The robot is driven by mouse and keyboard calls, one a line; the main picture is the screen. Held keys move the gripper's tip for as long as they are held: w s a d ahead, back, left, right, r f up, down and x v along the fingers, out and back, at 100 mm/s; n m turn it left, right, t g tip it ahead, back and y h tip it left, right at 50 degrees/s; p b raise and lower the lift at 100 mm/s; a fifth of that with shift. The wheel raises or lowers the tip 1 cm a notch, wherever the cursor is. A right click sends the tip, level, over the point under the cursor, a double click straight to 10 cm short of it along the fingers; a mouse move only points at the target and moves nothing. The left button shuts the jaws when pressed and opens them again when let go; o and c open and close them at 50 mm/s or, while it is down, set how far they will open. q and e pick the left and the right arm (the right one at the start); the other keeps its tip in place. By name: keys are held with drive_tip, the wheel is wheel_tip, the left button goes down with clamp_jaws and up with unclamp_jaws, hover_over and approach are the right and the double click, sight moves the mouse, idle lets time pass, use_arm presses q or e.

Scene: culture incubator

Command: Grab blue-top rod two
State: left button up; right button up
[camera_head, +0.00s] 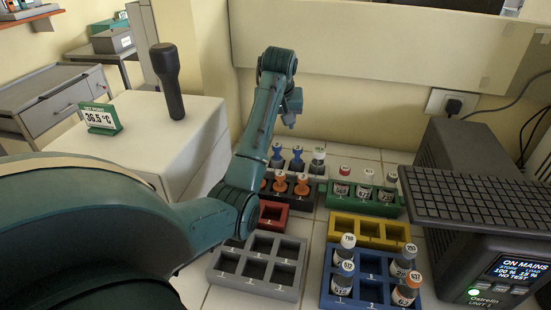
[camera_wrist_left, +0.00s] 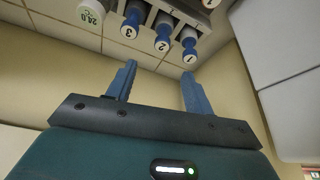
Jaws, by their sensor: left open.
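Blue-top rod two (camera_wrist_left: 162,45) shows in the left wrist view with a white end marked 2. It stands between rod three (camera_wrist_left: 130,31) and rod one (camera_wrist_left: 189,56). In the head view rod two (camera_head: 277,157) and rod three (camera_head: 297,160) stand in the dark rack's back row; rod one seems hidden behind my arm. My left gripper (camera_wrist_left: 158,70) is open and empty. Its fingers are apart from the rods, with rod two in line with the gap between them. In the head view this gripper (camera_head: 290,124) hangs above and behind the rack. My right gripper is not in view.
Orange-top rods (camera_head: 302,184) stand in the rack's front row. A white-capped item (camera_head: 318,160) marked 24.0 is beside rod three. Green (camera_head: 384,210), yellow (camera_head: 369,219), blue (camera_head: 328,299) and grey (camera_head: 262,287) racks stand nearby. A dark power unit (camera_head: 468,263) is at right.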

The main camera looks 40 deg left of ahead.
sight(277, 146)
use_arm(q)
drive_tip(key=x, duration=0.6)
drive_tip(key=shift+f, duration=0.4)
drive_tip(key=shift+s+p+x, duration=0.15)
drive_tip(key=shift+p+x, duration=0.2)
drive_tip(key=shift+x, duration=1.05)
drive_tip(key=shift+s+p+x, duration=0.1)
drive_tip(key=shift+p+x, duration=0.25)
drive_tip(key=shift+x, duration=1)
drive_tip(key=shift+f, duration=0.1)
clamp_jaws()
